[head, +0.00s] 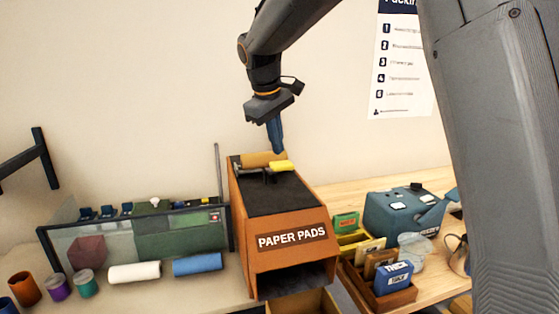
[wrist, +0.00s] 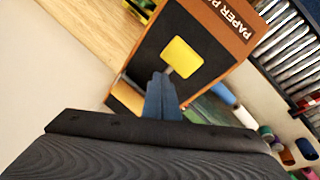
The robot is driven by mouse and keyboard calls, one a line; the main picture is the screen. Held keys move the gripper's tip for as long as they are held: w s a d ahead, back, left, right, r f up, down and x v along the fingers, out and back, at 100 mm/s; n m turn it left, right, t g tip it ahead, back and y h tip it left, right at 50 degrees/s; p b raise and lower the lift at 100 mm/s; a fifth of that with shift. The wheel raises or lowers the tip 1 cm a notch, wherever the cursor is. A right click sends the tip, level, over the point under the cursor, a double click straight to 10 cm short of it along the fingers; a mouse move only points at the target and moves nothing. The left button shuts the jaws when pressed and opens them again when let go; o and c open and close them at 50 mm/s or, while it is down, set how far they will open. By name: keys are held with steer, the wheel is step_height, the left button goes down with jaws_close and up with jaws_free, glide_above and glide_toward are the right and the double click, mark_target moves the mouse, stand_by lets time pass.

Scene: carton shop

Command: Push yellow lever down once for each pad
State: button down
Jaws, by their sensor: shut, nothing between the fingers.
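The paper pad dispenser is an orange-brown box (head: 255,235) with a black top, labelled "PAPER PADS", in the middle of the head view. A yellow lever (head: 281,166) sticks out over its top, in front of a tan roll. In the wrist view the yellow lever (wrist: 181,57) shows as a yellow paddle over the black top. My gripper (head: 278,150) points down just above and behind the lever, with its blue fingers shut and empty. In the wrist view the fingertips (wrist: 160,78) lie close beside the lever; I cannot tell whether they touch it. The dispenser's front opening looks dark, with no pad visible.
A clear-fronted rack (head: 150,235) with rolls in front stands at left. At right are a wooden tray of small boxes (head: 392,280) and a blue machine (head: 403,212). A wooden box (head: 302,303) sits below the opening.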

steer(key=r+p, duration=0.1)
steer(key=w+r+p, duration=0.1)
steer(key=r+p, duration=0.1)
steer(key=w+r+p, duration=0.1)
steer(key=shift+w+a+r, duration=0.2)
steer(key=shift+a+r, duration=0.05)
stand_by(0.8)
